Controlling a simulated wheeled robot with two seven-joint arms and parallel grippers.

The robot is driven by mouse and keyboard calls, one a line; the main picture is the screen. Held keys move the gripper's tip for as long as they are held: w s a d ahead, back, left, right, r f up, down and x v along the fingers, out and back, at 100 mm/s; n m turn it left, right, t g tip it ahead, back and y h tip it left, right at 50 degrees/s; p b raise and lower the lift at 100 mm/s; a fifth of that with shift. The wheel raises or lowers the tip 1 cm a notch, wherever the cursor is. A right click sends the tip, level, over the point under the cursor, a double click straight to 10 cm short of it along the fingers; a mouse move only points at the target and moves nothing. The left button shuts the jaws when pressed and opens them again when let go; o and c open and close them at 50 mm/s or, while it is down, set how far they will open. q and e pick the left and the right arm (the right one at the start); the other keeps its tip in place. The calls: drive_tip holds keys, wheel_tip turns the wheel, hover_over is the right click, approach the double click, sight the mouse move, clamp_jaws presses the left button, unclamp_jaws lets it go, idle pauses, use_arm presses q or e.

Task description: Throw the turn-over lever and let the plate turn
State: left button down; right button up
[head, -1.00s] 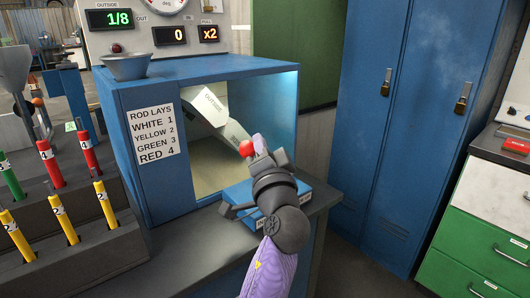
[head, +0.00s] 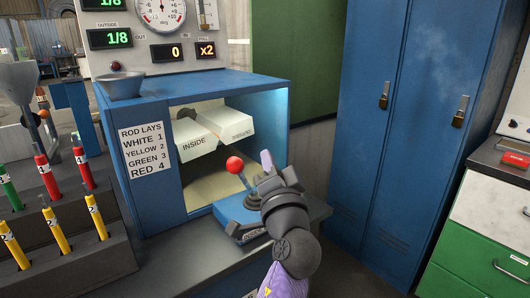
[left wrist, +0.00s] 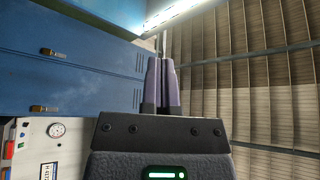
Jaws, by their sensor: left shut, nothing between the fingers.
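The turn-over lever has a red knob (head: 234,164) on a short metal stem leaning left. It rises from a blue base box (head: 236,220) in front of the blue cabinet. The white plate (head: 214,133) is inside the lit cabinet opening, its "INSIDE" label facing me upright and its "OUTSIDE" label upside down. My left gripper (head: 267,162) is just right of the knob, with a visible gap, and hides part of the base. In the left wrist view its fingers (left wrist: 161,83) are together and empty. My right gripper is not in view.
A metal bowl (head: 122,86) sits on top of the blue cabinet (head: 150,200), below a panel with a dial and number displays. A rack (head: 75,255) of coloured rods stands at left. Blue lockers (head: 410,110) and a green drawer unit (head: 480,240) are at right.

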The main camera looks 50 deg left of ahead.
use_arm(q)
drive_tip(key=v, duration=0.6)
drive_tip(key=shift+s+b, duration=0.2)
drive_tip(key=shift+b, duration=0.15)
drive_tip(key=shift+a, duration=0.15)
